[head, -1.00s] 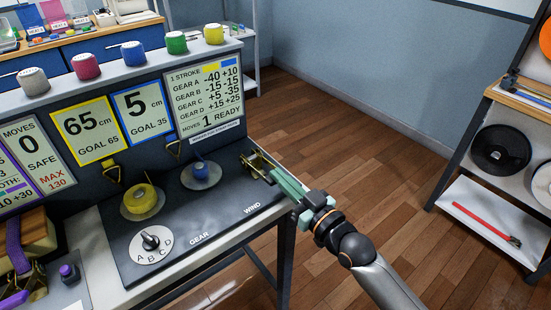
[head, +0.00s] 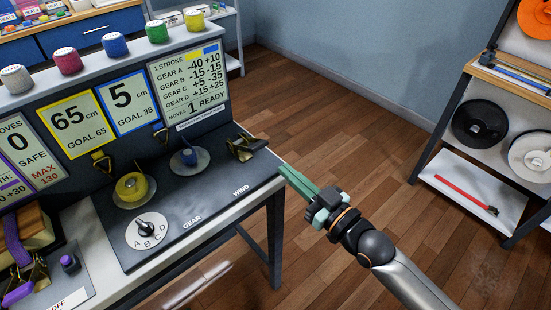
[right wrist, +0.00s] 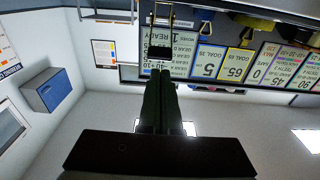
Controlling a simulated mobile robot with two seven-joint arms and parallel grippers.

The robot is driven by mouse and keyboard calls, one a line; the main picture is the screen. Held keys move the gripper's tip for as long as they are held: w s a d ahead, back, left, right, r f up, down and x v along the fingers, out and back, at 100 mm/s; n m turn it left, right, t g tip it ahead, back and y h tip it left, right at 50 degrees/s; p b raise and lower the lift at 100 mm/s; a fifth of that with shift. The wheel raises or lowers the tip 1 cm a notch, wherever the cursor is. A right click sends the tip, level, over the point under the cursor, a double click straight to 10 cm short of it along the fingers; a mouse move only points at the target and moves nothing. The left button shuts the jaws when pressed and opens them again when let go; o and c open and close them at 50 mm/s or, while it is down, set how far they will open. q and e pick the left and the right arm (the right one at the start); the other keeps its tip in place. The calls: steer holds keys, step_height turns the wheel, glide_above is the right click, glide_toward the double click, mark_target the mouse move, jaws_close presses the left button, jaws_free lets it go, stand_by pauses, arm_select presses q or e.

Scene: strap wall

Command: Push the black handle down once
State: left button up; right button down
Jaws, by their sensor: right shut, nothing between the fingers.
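The black handle (head: 259,144) belongs to a brass lever (head: 241,150) at the far right end of the dark console panel, by the word WIND. In the right wrist view a black bar (right wrist: 159,52) on a brass frame (right wrist: 161,17) shows just beyond my fingertips. My right gripper (head: 284,171) has its green fingers shut and empty. It is just off the console's right edge, to the right of and nearer than the handle, with a visible gap in the head view. My left gripper is not in view.
The console (head: 205,205) carries a yellow spool (head: 131,186), a blue spool (head: 189,157) and a gear dial (head: 147,230). Displays read 65 cm, 5 cm and 1 READY. A shelf (head: 470,195) stands at right. Open wooden floor lies between.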

steer(key=shift+v, duration=0.95)
steer(key=shift+f, duration=0.15)
